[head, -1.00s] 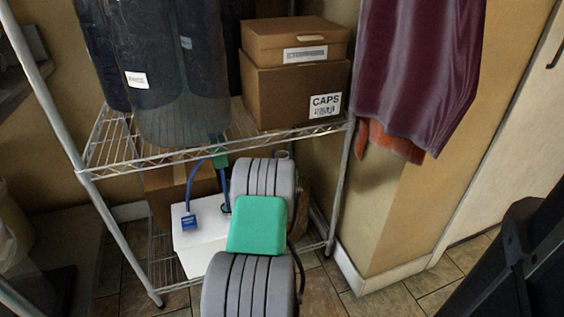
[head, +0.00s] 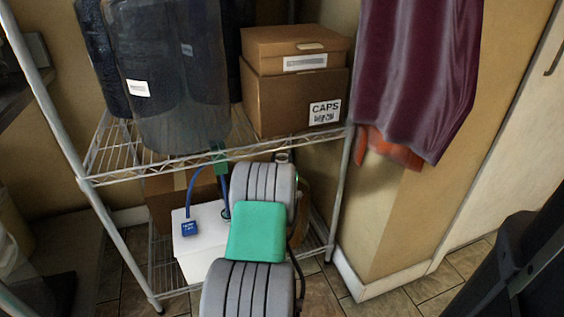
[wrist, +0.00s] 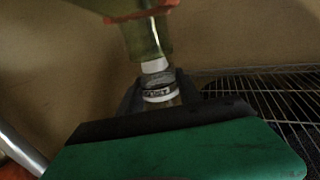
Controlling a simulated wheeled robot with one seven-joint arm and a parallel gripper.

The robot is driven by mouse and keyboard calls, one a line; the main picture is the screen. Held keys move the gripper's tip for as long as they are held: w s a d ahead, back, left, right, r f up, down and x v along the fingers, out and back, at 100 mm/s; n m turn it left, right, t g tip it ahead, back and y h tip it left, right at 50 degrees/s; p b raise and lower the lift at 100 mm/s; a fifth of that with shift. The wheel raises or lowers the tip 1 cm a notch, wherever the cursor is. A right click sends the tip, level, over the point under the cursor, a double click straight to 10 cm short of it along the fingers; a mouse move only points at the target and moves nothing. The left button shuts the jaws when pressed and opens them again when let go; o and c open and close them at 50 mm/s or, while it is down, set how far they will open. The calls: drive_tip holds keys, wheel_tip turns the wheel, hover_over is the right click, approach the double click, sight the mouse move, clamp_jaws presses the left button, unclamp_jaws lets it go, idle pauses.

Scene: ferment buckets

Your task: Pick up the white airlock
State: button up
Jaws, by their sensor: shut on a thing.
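In the wrist view, my gripper (wrist: 157,84) has its dark fingers shut on a small white and clear piece, the white airlock (wrist: 160,97). A white ring shows low on it, between the fingers. The piece sits just below a translucent green, neck-like shape (wrist: 146,40); I cannot tell whether they touch. The green palm of my gripper hides what lies below. In the head view, my own arm covers the area in front of the shelf, and neither the fingers nor the airlock can be made out.
A wire shelf (head: 150,168) holds dark containers (head: 165,75) and a brown CAPS box (head: 290,100). Below are a white box (head: 200,250) and a brown box (head: 165,195). A shelf post stands close to my arm's right. A purple cloth (head: 415,70) hangs at right.

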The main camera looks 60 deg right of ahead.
sight(282, 158)
wheel_tip(282, 158, up, 2)
drive_tip(key=shift+r+p, duration=0.1)
drive_tip(key=shift+p, duration=0.2)
drive_tip(key=p+v, duration=0.1)
drive_tip(key=v, duration=0.1)
drive_tip(key=shift+s+a+r, duration=0.1)
drive_tip(key=shift+s+a, duration=0.05)
drive_tip(key=shift+a, duration=0.2)
drive_tip(key=p+v, duration=0.1)
drive_tip(key=v, duration=1.4)
drive_tip(key=shift+f, duration=0.25)
